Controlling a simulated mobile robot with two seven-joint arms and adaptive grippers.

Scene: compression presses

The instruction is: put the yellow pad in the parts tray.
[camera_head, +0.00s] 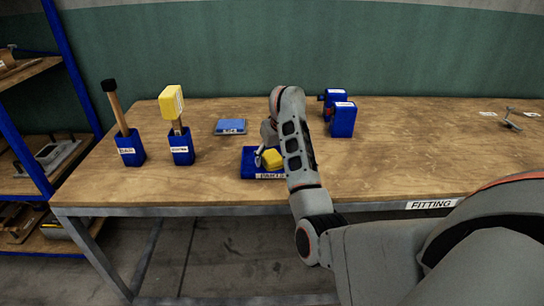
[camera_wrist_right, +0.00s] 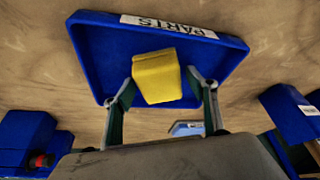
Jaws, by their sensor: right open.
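The blue parts tray (camera_head: 248,165) sits on the workbench, with its label on the front edge; it also shows in the wrist view (camera_wrist_right: 100,55). The yellow pad (camera_head: 272,158) lies in the tray, and it shows near the tray's middle in the wrist view (camera_wrist_right: 157,76). My right gripper (camera_wrist_right: 166,84) is open, with its fingertips on either side of the pad and a visible gap on the right. In the head view my right arm hides part of the tray and most of the gripper. My left gripper is out of view.
A yellow-headed mallet (camera_head: 171,103) and a dark-topped hammer (camera_head: 115,107) stand in blue holders on the left. A flat blue box (camera_head: 230,127) lies behind the tray. Blue units (camera_head: 342,120) stand right of my arm. The bench's right side is mostly clear.

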